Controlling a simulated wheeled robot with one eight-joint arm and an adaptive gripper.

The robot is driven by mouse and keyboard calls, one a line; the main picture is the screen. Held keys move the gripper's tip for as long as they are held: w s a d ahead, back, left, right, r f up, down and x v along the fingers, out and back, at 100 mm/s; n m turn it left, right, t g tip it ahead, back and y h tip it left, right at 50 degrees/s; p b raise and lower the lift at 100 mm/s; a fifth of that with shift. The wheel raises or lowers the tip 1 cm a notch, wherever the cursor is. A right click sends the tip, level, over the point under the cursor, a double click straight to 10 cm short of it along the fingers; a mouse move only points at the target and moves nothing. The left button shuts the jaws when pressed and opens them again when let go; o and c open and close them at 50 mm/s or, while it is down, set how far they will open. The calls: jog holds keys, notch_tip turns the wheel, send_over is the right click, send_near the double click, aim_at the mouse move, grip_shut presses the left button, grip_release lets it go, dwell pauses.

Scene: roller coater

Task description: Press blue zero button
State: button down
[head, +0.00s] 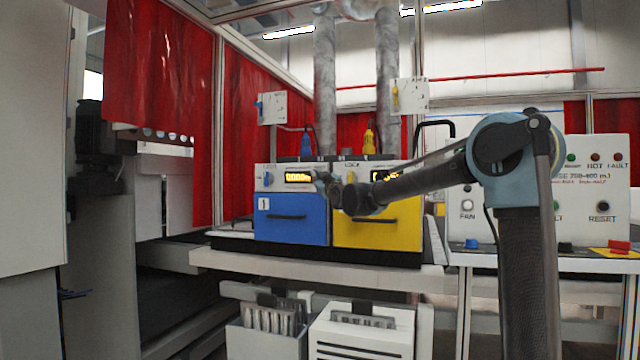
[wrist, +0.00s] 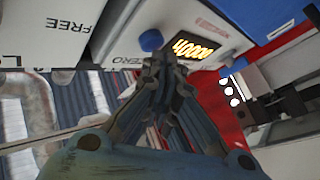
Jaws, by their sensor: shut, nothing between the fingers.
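A round blue button (wrist: 150,40) sits on the white control panel beside the lit display (wrist: 192,47) in the wrist view. A partly covered label ending in "ERO" (wrist: 122,72) is near it. My gripper (wrist: 165,62) is shut and empty, with its fingertips close to this button; I cannot tell whether they touch it. In the head view my gripper (head: 328,186) is in front of the panel, right of the blue unit's display (head: 298,178), and hides the button. Another blue knob (head: 268,178) is left of that display.
Below the panel are a blue drawer front (head: 290,220) and a yellow one (head: 365,228). A white control box (head: 600,185) is to the right. White bins (head: 360,335) stand under the bench.

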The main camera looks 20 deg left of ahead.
jog(key=shift+s, duration=0.35)
jog(key=shift+s, duration=0.1)
jog(key=s, duration=0.4)
jog(key=shift+s+a, duration=0.2)
jog(key=shift+s, duration=0.2)
dwell(0.7)
